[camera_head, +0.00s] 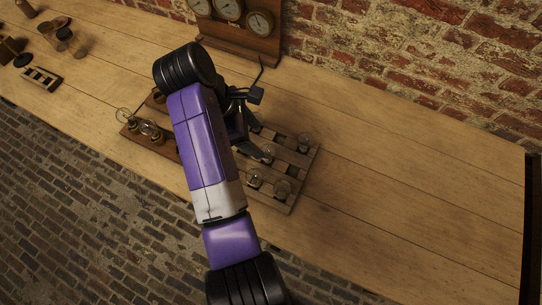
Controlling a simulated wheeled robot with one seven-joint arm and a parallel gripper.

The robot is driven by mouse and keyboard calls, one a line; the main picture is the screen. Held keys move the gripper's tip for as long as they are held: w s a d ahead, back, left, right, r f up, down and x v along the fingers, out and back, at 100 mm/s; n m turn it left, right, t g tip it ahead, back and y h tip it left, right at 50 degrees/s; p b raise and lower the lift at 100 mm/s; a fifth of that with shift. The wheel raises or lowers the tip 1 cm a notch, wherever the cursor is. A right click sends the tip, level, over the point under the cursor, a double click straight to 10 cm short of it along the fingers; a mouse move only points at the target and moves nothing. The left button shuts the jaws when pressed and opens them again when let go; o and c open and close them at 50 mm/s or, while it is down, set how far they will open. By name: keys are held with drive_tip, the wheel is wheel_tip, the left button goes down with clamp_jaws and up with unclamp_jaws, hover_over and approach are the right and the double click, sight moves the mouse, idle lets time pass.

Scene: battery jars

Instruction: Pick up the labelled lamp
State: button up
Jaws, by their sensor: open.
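Several clear glass lamps stand in a slatted wooden tray (307,168) on the bench, just right of my arm. Lamps show near its front edge (254,178) and (282,189), in its middle (268,152) and at its right (304,141). No label can be read on any of them, so I cannot tell which is the labelled lamp. My gripper (252,124) is dark, open and over the tray's left part, close to a lamp there. Its fingers are partly hidden by my purple arm, and nothing shows held between them.
A wooden base with bulbs (149,129) stands left of my arm, partly hidden. A board with gauges (244,28) stands at the back against the brick wall. Small items, including a dark rack (42,78), lie far left. The bench (410,190) is clear at right.

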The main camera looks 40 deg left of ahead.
sight(267, 147)
drive_tip(key=shift+d+p+x, duration=0.1)
drive_tip(key=shift+p+x, duration=0.3)
drive_tip(key=shift+x, duration=1.5)
drive_tip(key=shift+d+p+x, duration=0.15)
drive_tip(key=shift+p+x, duration=0.25)
drive_tip(key=shift+x, duration=1.5)
clamp_jaws()
